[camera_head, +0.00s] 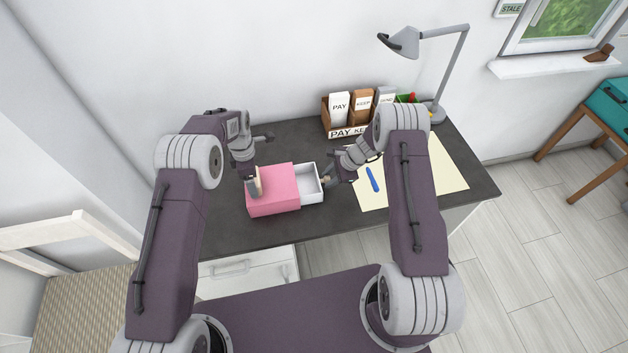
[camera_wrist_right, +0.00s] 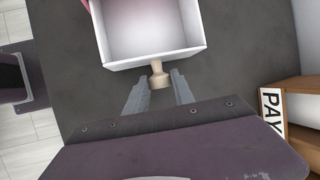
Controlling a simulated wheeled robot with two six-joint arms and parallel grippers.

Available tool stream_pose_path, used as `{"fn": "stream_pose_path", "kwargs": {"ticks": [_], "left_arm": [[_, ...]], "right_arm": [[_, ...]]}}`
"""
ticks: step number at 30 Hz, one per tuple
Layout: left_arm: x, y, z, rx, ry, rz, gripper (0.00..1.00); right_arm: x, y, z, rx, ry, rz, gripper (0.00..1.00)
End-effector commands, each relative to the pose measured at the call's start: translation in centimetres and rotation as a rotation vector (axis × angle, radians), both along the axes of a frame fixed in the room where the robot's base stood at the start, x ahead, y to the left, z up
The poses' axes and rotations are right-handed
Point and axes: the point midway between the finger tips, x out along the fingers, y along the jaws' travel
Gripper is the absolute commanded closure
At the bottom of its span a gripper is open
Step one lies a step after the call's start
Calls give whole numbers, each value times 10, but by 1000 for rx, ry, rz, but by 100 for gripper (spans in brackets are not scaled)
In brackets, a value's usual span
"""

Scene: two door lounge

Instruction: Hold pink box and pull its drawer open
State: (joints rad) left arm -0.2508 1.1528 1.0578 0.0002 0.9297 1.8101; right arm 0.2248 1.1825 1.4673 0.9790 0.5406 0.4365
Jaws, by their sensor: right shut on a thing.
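The pink box (camera_head: 273,189) sits on the dark desk. Its white drawer (camera_head: 308,184) stands open to the right, and looks empty inside; it also shows in the right wrist view (camera_wrist_right: 150,30). A small beige knob (camera_wrist_right: 158,76) is on the drawer's front. My right gripper (camera_head: 328,181) is shut on the knob, with a finger on each side of it in the wrist view (camera_wrist_right: 158,90). My left gripper (camera_head: 256,183) is at the left part of the pink box. Whether its fingers grip the box is hard to tell.
A blue pen (camera_head: 372,180) lies on a cream sheet (camera_head: 440,170) right of the drawer. A wooden organizer (camera_head: 345,131) with labelled cards and a grey lamp (camera_head: 403,42) stand at the back. The desk (camera_head: 230,235) is bare in front of the box.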

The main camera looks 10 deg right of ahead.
Motion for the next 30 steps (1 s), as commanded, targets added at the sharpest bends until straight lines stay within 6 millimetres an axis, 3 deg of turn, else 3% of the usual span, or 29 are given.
{"fn": "stream_pose_path", "kwargs": {"ticks": [3, 12, 13, 15, 25, 30], "left_arm": [[0, 1, 0, 2, 0, 1, 54], [0, 2, 0, 3, 2, 1, 54], [0, 2, 0, 3, 2, 1, 54], [0, 1, 0, 2, 2, 1, 54], [0, 1, 0, 1, 2, 0, 54], [-1, 0, 0, 0, 2, 0, 54]], "right_arm": [[0, -13, 0, -4, -2, -4, 100], [0, -14, -1, -6, -1, -3, 100], [0, -14, -1, -6, -1, -3, 65], [0, -14, -1, -5, 0, -3, 48], [-1, -14, 2, -4, -2, -2, 48], [-8, -27, 32, -4, -3, -4, 48]]}}
